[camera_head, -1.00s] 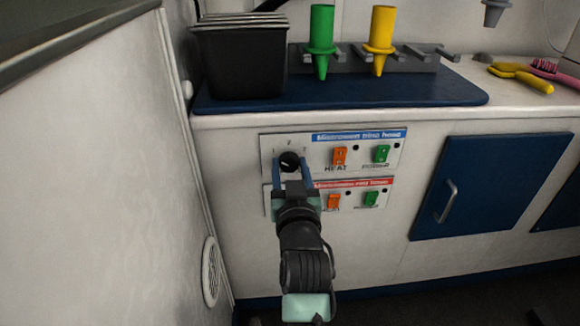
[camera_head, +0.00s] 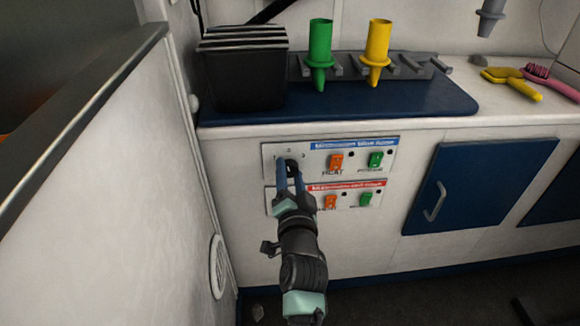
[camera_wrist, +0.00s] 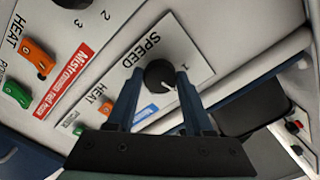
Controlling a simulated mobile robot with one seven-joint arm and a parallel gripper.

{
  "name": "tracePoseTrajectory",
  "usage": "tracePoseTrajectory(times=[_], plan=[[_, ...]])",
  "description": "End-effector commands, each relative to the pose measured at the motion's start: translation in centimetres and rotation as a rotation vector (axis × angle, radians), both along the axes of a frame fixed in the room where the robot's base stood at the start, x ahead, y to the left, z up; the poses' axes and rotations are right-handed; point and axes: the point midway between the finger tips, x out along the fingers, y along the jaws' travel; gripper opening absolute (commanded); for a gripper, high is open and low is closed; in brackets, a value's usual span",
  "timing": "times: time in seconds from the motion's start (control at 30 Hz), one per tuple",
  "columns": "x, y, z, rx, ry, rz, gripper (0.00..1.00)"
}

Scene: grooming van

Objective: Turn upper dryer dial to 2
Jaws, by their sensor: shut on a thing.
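The upper dryer dial (camera_head: 292,165) is a round black knob at the left of the upper control panel (camera_head: 330,143), which has a blue label. In the wrist view the dial (camera_wrist: 160,73) sits beside the word SPEED and a figure 1, with a small light mark at its lower right rim. The other figures there are hidden or unclear. My gripper (camera_head: 290,172) reaches up to it, and its two blue fingers are shut on the dial from both sides. The fingers also show in the wrist view (camera_wrist: 159,84).
A lower panel (camera_head: 345,186) with a red label is close below, partly behind my gripper. Orange (camera_head: 336,161) and green (camera_head: 376,159) switches are to the right. A blue cupboard door (camera_head: 475,185) is further right. A pale wall (camera_head: 110,190) stands close on the left.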

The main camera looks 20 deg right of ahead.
Motion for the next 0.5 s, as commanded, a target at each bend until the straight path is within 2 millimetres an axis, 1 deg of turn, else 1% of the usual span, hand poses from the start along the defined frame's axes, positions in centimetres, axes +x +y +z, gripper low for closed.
tracePoseTrajectory(times=[0.2,0.5], plan=[[-0.01,-0.04,0.09,0.128,-0.036,-0.001,0.0],[-0.01,-0.04,0.05,0.217,-0.063,-0.001,0.0]])
